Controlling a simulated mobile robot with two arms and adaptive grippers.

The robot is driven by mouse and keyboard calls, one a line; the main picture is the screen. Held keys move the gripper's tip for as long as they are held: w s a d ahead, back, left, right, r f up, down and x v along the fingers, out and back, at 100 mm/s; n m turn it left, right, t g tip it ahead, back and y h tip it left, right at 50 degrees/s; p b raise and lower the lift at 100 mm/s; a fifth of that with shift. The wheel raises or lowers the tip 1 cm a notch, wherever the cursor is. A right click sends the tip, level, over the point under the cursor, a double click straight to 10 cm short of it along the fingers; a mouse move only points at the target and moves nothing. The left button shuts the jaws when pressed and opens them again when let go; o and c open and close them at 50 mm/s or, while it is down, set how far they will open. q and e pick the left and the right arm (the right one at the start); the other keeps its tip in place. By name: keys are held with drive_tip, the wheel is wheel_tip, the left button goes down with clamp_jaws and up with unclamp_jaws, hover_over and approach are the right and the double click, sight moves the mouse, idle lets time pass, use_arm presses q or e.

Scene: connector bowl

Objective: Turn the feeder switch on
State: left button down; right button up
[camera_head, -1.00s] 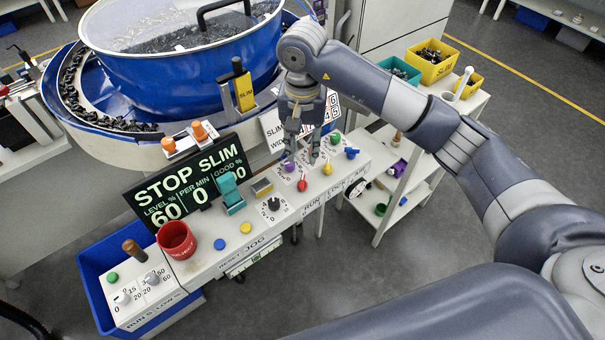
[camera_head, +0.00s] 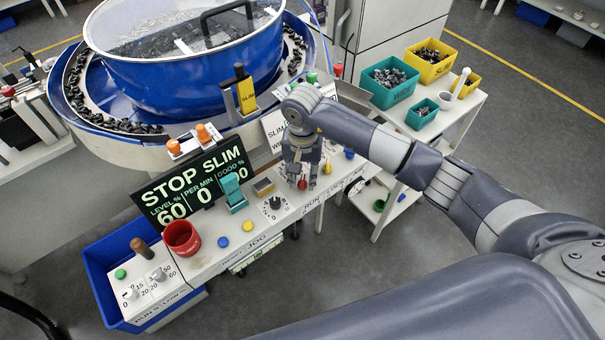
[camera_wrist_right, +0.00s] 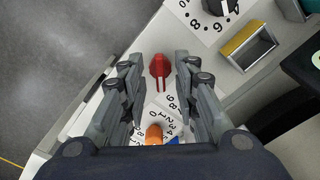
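A red pointer knob (camera_wrist_right: 160,68) sits on the white panel between the fingertips of my right gripper (camera_wrist_right: 161,75) in the right wrist view. In the head view the red knob (camera_head: 302,184) shows just at the fingertips of my right gripper (camera_head: 302,178). The gripper points down, its fingers are apart, and nothing is held. I cannot see for sure whether a finger touches the knob. No label reading feeder is legible. The display (camera_head: 195,183) reads STOP SLIM. My left gripper is not in view.
An orange knob (camera_wrist_right: 153,132) with a numbered dial lies close by. A black dial (camera_head: 275,202), a teal lever (camera_head: 233,194) and a red cup (camera_head: 181,238) stand along the panel. The blue bowl feeder (camera_head: 185,75) is behind. Bins (camera_head: 389,92) stand on the right shelf.

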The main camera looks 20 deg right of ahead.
clamp_jaws()
